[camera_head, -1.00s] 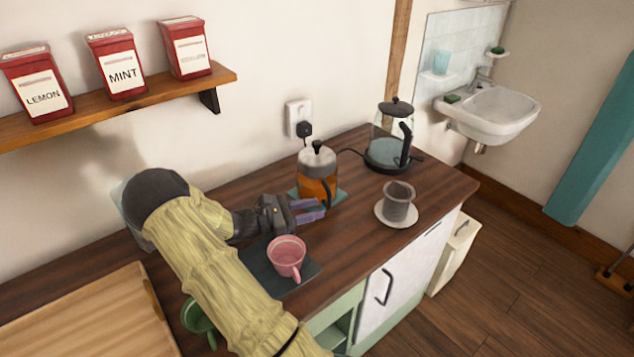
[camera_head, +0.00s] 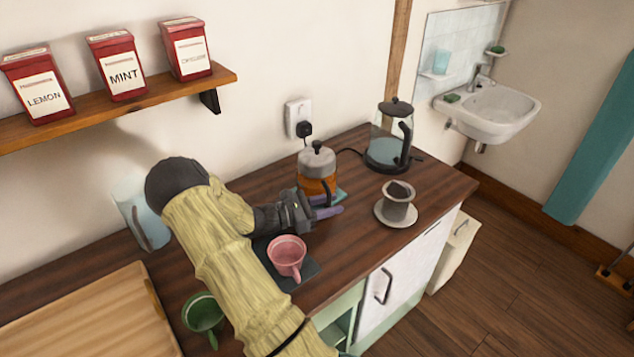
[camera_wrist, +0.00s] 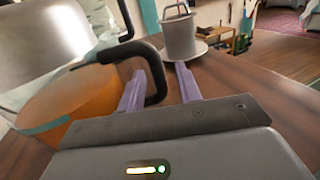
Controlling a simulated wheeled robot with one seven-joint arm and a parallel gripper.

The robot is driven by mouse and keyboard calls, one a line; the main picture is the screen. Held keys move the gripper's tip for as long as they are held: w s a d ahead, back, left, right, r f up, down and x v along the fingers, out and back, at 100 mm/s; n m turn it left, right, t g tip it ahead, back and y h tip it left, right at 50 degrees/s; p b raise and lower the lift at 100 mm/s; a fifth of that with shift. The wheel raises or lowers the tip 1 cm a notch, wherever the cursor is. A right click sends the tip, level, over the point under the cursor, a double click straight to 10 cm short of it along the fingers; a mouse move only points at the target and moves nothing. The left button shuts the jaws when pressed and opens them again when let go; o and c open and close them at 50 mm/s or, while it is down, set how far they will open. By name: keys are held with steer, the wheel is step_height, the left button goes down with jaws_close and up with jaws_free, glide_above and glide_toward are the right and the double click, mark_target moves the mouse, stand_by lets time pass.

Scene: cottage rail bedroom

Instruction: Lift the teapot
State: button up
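The teapot (camera_head: 318,185) is a glass pot with orange tea, a grey top and a black knob. My gripper (camera_head: 333,207) reaches in from the left at handle height. In the wrist view its two purple fingers (camera_wrist: 160,82) are apart. The black teapot handle (camera_wrist: 160,80) lies between them, with the left finger on the pot side and the right finger outside. Gaps show beside the handle, and I cannot tell whether either finger touches it.
A pink cup (camera_head: 287,257) on a dark mat stands below my wrist. A grey cup (camera_head: 398,205) on a saucer is close right of the fingers. A glass kettle (camera_head: 388,150) stands behind. A green mug (camera_head: 203,313) and a clear jug (camera_head: 140,220) are left, near my arm.

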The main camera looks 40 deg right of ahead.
jaws_close()
stand_by(1.3)
